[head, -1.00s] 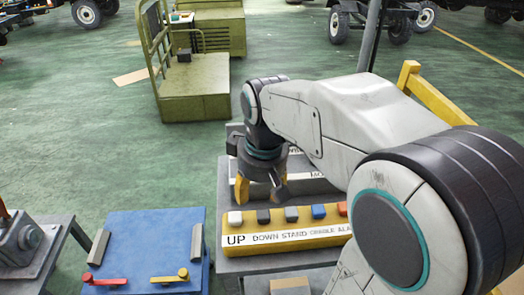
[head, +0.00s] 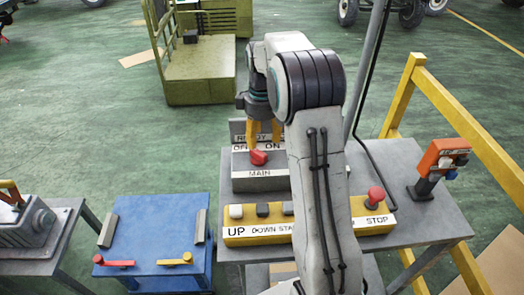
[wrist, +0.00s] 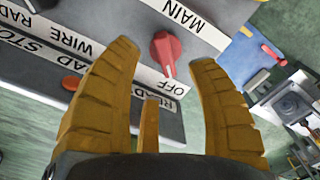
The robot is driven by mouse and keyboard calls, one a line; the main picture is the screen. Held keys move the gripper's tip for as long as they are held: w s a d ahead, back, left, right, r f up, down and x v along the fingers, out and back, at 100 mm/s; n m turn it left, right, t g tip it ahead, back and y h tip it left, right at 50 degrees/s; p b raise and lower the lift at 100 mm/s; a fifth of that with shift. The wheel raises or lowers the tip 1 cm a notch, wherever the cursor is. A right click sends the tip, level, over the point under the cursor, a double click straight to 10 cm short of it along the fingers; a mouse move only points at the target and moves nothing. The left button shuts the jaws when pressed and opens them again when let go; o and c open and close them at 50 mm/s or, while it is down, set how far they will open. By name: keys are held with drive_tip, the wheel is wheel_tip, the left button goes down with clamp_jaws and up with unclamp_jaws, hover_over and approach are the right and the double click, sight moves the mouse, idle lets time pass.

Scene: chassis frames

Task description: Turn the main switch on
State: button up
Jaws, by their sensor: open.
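The main switch is a red knob (head: 259,157) on a grey box (head: 262,184) labelled MAIN, with OFF and ON marked behind it. In the wrist view the red knob (wrist: 165,48) shows between and beyond my fingertips, its narrow end pointing toward the OFF label. My gripper (head: 264,134) has yellow fingers pointing down, just behind the knob in the head view. The jaws are open and empty, with a third finger showing between the outer two. No contact with the knob is visible. My arm hides the right part of the box.
A yellow button box (head: 240,236) stands in front, with a red STOP button (head: 377,197) at its right. An orange device (head: 442,157) stands at the table's right. A blue table (head: 155,238) with red and yellow levers is at left. A yellow rail (head: 470,130) runs behind.

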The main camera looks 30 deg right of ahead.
sight(262, 152)
drive_tip(key=shift+f+p, duration=0.35)
drive_tip(key=shift+f, duration=3.05)
drive_tip(key=shift+o, duration=0.3)
clamp_jaws()
